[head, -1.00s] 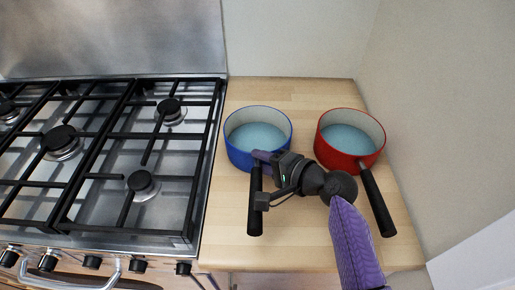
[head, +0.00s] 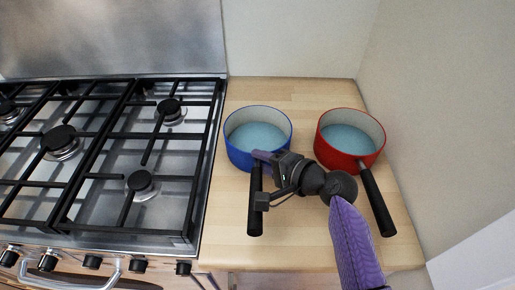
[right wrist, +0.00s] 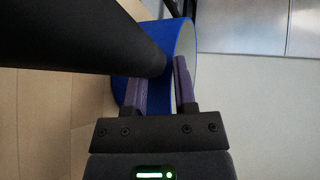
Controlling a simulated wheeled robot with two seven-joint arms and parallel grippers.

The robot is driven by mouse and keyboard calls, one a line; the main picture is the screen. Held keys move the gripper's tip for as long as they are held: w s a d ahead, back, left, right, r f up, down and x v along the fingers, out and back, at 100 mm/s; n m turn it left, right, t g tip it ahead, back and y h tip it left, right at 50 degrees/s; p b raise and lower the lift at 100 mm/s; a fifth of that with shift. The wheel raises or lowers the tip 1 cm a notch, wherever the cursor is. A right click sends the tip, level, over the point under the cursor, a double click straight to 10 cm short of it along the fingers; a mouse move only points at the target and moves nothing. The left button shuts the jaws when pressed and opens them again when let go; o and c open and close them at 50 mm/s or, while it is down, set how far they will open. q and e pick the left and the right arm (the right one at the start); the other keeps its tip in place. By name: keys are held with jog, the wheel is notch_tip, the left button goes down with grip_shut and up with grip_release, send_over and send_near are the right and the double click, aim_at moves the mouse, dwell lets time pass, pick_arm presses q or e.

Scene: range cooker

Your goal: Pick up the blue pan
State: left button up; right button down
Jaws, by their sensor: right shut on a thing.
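The blue pan (head: 240,159) sits on the wooden counter just right of the cooker, upright, with a pale blue inside and a black handle (head: 255,212) pointing toward me. My right gripper (head: 262,156) is at the pan's near side, right beside the handle. In the right wrist view, the fingers (right wrist: 162,88) are shut on the wall of the blue pan (right wrist: 180,40), one outside and one inside. The black handle fills the upper left there. The pan still appears to rest on the counter. My left gripper is not in view.
A red pan (head: 335,158) stands on the counter (head: 300,93) to the right, its black handle close to my right arm. The gas hob (head: 110,190) with black grates is at left, empty. Walls bound the counter at the back and right.

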jog(key=shift+s+f, duration=0.1)
jog(key=shift+f, duration=0.15)
